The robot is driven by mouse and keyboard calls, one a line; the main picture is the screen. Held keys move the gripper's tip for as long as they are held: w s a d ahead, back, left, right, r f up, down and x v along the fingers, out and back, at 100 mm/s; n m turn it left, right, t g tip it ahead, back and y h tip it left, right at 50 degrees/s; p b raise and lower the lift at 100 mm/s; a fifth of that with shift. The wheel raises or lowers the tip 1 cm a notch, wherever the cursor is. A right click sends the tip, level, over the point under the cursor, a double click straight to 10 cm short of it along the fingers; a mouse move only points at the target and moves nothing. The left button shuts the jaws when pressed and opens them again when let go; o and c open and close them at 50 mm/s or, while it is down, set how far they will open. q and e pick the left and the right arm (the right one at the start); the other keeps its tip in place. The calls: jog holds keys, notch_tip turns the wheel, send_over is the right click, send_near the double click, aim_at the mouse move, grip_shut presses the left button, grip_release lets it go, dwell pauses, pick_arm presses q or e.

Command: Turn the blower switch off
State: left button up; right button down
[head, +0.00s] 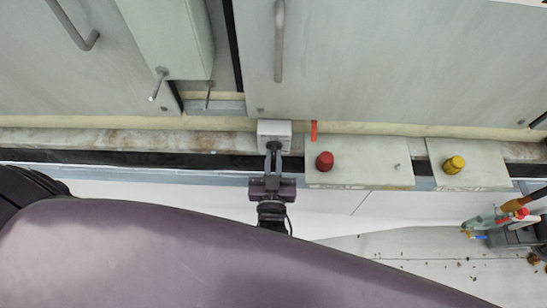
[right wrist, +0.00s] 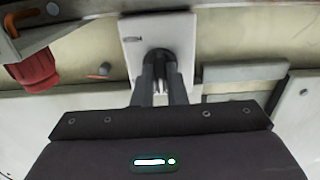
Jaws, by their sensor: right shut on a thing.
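A small pale switch box (head: 274,128) sits on the ledge below the large grey panels. In the right wrist view its pale plate (right wrist: 176,38) carries a dark switch knob (right wrist: 155,55). My right gripper (head: 274,149) comes up to the box from below. In the right wrist view both fingers of my right gripper (right wrist: 159,72) are shut on the dark knob, one on each side. The fingers hide part of the knob, and I cannot read its setting. My left gripper is not in view.
Right of the switch box are a pale box with a red knob (head: 324,161) and another with a yellow knob (head: 453,165). An orange strip (head: 314,131) stands close by. Metal handles (head: 279,40) stick out above. Tools and bottles (head: 512,222) lie at the far right.

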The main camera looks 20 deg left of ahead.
jog(key=c, duration=1.5)
grip_release()
jog(key=shift+o, duration=0.2)
jog(key=shift+s, duration=0.1)
jog(key=v, duration=0.7)
jog(key=shift+s+b, duration=0.3)
jog(key=shift+s, duration=0.05)
jog(key=shift+d, duration=0.15)
